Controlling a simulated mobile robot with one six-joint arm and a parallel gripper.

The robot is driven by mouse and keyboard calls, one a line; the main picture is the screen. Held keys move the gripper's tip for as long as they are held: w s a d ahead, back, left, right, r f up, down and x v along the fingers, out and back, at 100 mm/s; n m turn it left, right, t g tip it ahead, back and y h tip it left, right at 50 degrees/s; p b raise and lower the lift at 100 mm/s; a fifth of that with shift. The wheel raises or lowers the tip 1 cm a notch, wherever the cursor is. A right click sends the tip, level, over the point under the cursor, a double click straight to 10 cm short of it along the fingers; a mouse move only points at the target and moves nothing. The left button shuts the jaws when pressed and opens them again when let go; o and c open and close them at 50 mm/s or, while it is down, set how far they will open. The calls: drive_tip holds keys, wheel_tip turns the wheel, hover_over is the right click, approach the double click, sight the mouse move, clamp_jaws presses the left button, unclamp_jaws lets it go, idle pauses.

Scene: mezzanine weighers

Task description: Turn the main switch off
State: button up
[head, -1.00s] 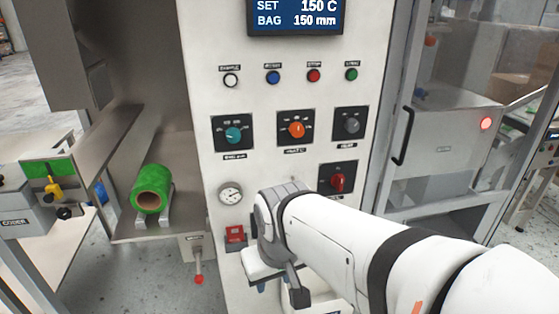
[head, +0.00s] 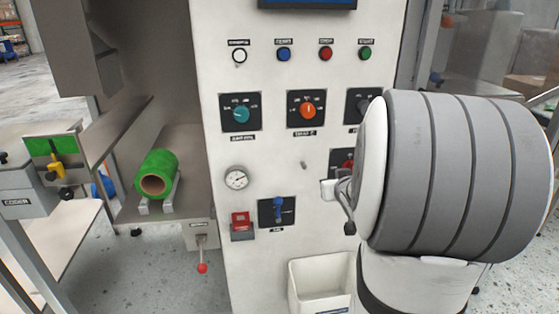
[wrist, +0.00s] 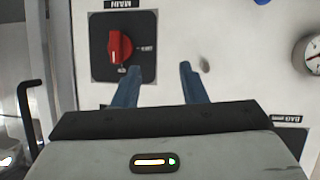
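The main switch is a red rotary knob (wrist: 120,47) on a black square plate, under an upside-down MAIN label in the wrist view. A pale pointer line on the knob runs up and down in that picture. In the head view only the left part of the switch plate (head: 337,158) shows; my arm hides the rest. My gripper (wrist: 158,77) is open and empty. Its two blue fingers stand apart at the plate's lower edge and to its right, and the knob is not between them. Whether a finger touches the panel cannot be told.
The panel (head: 265,155) also carries a teal selector (head: 240,114), an orange selector (head: 307,111), a gauge (head: 236,178), a red box (head: 242,222) and a blue-handled valve (head: 278,210). A white bin (head: 318,285) sits low. A black door handle (wrist: 28,105) shows at left in the wrist view.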

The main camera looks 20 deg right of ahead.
drive_tip(key=d+f+t+b, duration=0.3)
drive_tip(key=d+t, duration=0.2)
drive_tip(key=d, duration=0.5)
drive_tip(key=x, duration=0.7)
drive_tip(key=shift+a+y, duration=0.35)
drive_tip(key=shift+y, duration=0.05)
drive_tip(key=shift+w+r, duration=0.1)
